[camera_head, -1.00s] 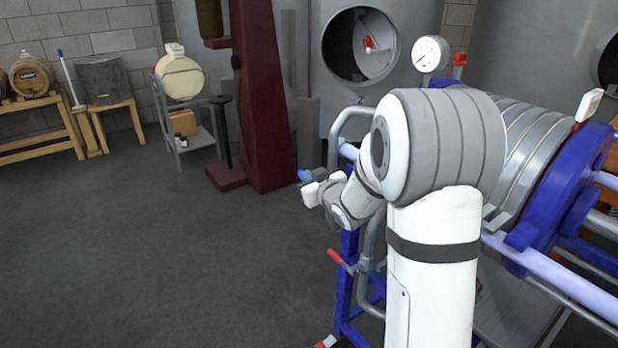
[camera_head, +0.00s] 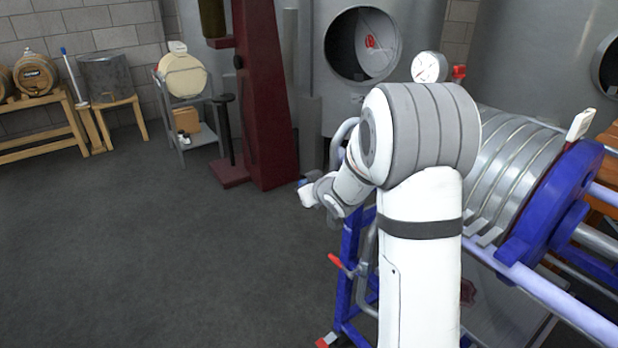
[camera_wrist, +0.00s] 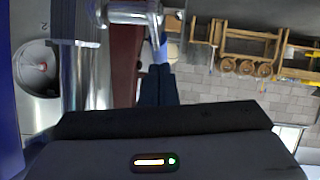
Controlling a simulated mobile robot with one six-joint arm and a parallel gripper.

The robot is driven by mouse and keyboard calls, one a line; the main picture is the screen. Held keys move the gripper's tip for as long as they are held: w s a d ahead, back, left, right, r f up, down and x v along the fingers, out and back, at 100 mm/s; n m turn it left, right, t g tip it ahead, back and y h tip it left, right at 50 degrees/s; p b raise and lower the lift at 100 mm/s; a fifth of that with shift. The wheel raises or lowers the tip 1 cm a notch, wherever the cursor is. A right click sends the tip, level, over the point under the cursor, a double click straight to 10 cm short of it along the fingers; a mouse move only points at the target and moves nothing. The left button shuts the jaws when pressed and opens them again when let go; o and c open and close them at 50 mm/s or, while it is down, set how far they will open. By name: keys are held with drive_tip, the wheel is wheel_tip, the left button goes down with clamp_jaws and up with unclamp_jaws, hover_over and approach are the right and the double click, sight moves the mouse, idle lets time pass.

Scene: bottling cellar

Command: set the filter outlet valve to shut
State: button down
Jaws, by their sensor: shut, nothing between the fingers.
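The plate filter has a blue end frame (camera_head: 550,205) and silver plates (camera_head: 515,165) at the right of the head view. A red-handled valve (camera_head: 340,262) sits on its near-left pipework, the lever slanting. Another red handle (camera_head: 459,72) is beside the gauge, and a red part (camera_head: 326,340) is low at the bottom edge. I cannot tell which is the outlet valve. My gripper (camera_head: 306,193) is left of the filter, above the red-handled valve's height. In the wrist view its dark fingers (camera_wrist: 157,86) are shut and empty, apart from the silver pipe (camera_wrist: 135,16).
A dark red press (camera_head: 262,110) and steel tanks (camera_head: 335,100) stand behind. A trolley (camera_head: 190,130), a stool (camera_head: 112,103) and a barrel rack (camera_head: 45,130) are at the back left. The floor (camera_head: 150,260) is clear at left.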

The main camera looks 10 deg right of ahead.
drive_tip(key=shift+w+a+f+b, duration=0.15)
drive_tip(key=shift+w+f+b, duration=0.15)
drive_tip(key=shift+w+f, duration=0.15)
drive_tip(key=shift+f, duration=0.1)
idle(0.5)
drive_tip(key=s+d+r+p, duration=0.1)
drive_tip(key=s+r+p, duration=0.3)
drive_tip(key=s+r, duration=0.5)
wheel_tip(320, 180, down, 5)
drive_tip(key=s+d+n+t+y+b, duration=0.1)
drive_tip(key=s+d+t+y+b, duration=0.1)
drive_tip(key=t+y+b, duration=0.15)
drive_tip(key=shift+h, duration=0.45)
drive_tip(key=w+a+f, duration=0.1)
drive_tip(key=w, duration=0.2)
drive_tip(key=w+f, duration=0.1)
drive_tip(key=w, duration=0.2)
drive_tip(key=w+a+f+b, duration=0.1)
drive_tip(key=w+f, duration=0.1)
drive_tip(key=w, duration=0.2)
drive_tip(key=shift+a, duration=0.3)
drive_tip(key=shift+f, duration=0.35)
